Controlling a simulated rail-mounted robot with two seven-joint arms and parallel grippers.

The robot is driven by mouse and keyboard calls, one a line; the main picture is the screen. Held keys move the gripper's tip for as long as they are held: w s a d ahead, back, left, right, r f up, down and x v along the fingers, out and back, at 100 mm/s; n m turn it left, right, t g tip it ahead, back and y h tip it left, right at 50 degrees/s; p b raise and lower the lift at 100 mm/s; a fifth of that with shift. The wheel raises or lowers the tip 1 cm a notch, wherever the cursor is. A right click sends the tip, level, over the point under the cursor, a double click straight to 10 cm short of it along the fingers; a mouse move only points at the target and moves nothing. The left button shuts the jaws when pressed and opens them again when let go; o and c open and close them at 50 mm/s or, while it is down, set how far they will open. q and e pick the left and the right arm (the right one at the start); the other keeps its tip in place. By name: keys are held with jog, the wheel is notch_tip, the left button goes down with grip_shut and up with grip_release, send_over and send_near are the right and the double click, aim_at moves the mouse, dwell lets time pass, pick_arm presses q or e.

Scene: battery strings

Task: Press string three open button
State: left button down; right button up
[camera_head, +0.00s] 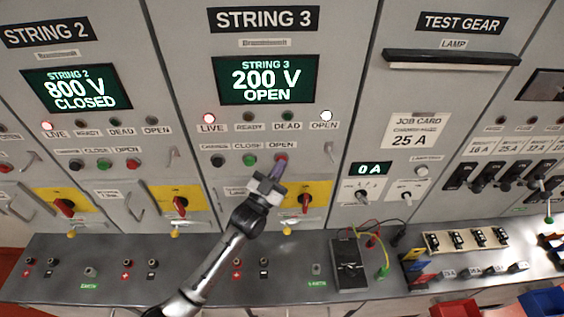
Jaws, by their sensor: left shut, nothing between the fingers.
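The String 3 panel has a green display (266,80) reading "200 V OPEN". Below it, the red LIVE lamp (209,118) and the white OPEN lamp (326,116) are lit. Lower down are a black button (218,161), the green CLOSE button (249,160) and the red OPEN button (282,158). My left gripper (277,167) is shut and empty, with its tips at the red OPEN button, partly covering it. I cannot tell how far the button is pushed in. My right gripper is not in view.
A red rotary handle on a yellow plate (318,193) sits just right of my left gripper. The String 2 panel (77,87) reads "800 V CLOSED" at left. A grey bench (200,257) below holds a black meter (349,262) with leads.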

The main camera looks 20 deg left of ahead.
pick_arm(q)
jog(key=shift+a, duration=0.1)
jog(key=s+d+p, duration=0.2)
jog(key=s+p, duration=0.1)
jog(key=s, duration=0.2)
jog(key=shift+s+d, duration=0.25)
jog(key=shift+s, duration=0.05)
jog(key=shift+r, duration=0.1)
dwell(0.9)
